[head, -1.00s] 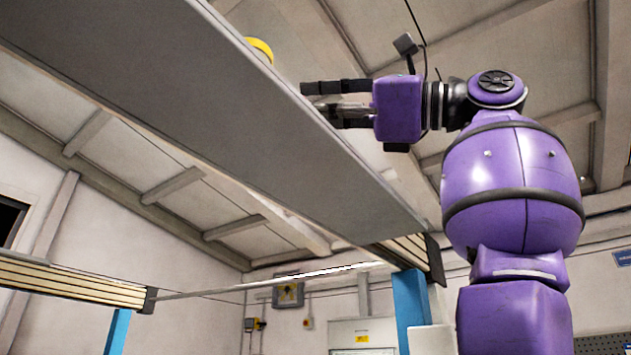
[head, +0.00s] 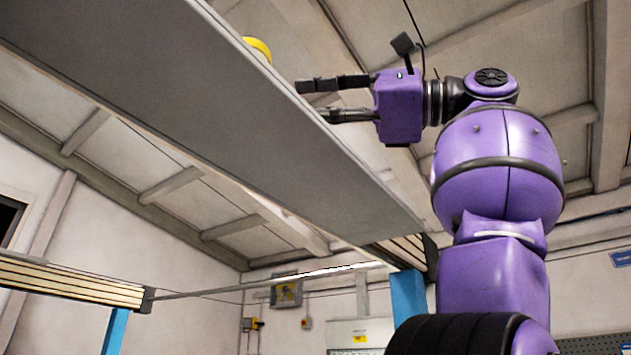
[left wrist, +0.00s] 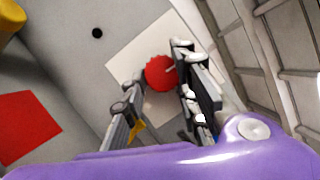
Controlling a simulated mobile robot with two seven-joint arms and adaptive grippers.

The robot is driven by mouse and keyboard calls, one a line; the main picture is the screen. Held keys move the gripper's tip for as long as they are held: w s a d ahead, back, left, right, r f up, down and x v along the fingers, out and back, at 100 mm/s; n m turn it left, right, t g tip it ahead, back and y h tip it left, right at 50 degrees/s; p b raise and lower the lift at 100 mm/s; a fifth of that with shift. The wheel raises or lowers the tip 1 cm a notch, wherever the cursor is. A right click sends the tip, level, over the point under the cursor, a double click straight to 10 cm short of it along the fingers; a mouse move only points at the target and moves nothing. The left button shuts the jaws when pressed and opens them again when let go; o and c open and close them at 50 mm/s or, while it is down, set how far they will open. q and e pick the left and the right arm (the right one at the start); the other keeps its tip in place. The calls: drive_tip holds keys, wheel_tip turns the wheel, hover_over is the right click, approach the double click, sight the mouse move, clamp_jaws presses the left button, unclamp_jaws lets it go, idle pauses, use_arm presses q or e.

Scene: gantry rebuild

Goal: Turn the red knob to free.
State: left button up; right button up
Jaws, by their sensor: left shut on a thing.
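The red knob (left wrist: 160,73) is round with a ridged rim and sits on a white square plate (left wrist: 125,45) on a grey surface. In the left wrist view my left gripper (left wrist: 158,67) has one finger on either side of the knob and is shut on it. A short pale mark shows at the knob's right side; no lettering is readable. In the head view my left gripper (head: 312,101) reaches in from the right to the edge of the long grey beam (head: 200,110), which hides the knob. My right gripper is not in view.
A yellow rounded part (head: 258,48) stands on the beam left of my gripper; it also shows in the left wrist view (left wrist: 10,18). A red square patch (left wrist: 27,125) lies on the grey surface. A blue post (head: 408,293) stands under the beam's far end.

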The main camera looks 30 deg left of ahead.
use_arm(q)
drive_tip(key=shift+f, duration=0.2)
drive_tip(key=o, duration=1)
drive_tip(key=shift+s+a, duration=0.1)
drive_tip(key=shift+o, duration=0.3)
drive_tip(key=shift+s+a+r, duration=0.1)
drive_tip(key=shift+s, duration=0.05)
drive_tip(key=shift+m, duration=0.3)
